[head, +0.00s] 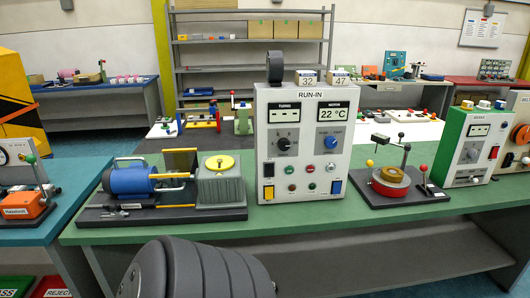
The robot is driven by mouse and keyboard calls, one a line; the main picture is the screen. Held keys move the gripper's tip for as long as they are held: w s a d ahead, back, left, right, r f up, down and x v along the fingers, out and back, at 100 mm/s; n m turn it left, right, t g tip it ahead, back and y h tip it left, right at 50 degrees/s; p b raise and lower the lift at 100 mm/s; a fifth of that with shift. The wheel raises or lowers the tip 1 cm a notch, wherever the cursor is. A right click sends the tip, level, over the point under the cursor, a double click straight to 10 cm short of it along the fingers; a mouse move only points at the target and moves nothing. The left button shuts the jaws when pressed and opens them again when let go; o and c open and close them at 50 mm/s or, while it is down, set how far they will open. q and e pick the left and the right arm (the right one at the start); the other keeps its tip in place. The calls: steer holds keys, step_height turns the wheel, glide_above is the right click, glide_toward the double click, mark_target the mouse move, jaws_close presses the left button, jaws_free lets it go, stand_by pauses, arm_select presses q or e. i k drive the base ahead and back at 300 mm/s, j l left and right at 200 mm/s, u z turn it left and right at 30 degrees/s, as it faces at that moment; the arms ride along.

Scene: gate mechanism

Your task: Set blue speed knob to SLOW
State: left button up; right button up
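The blue speed knob (330,142) is on the right half of the front of the white control box (305,150) marked RUN-IN, under the display reading 22 °C. The small lettering around it and its pointer direction are too small to read. A black knob (283,143) with a ring of marks sits to its left, under the other display. Neither gripper shows in the head view. A dark grey ribbed part of mine fills the bottom centre, below and in front of the bench edge; nothing touches the blue knob.
The box stands on a green bench (400,222). A blue motor with a grey gearbox (222,185) is on its left. A red and brass turntable rig (391,183) is close on its right. Buttons and switches sit below the knobs. A dark rounded object (276,66) rises above the box.

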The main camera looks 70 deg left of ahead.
mark_target(330, 141)
steer(key=u, duration=1.9)
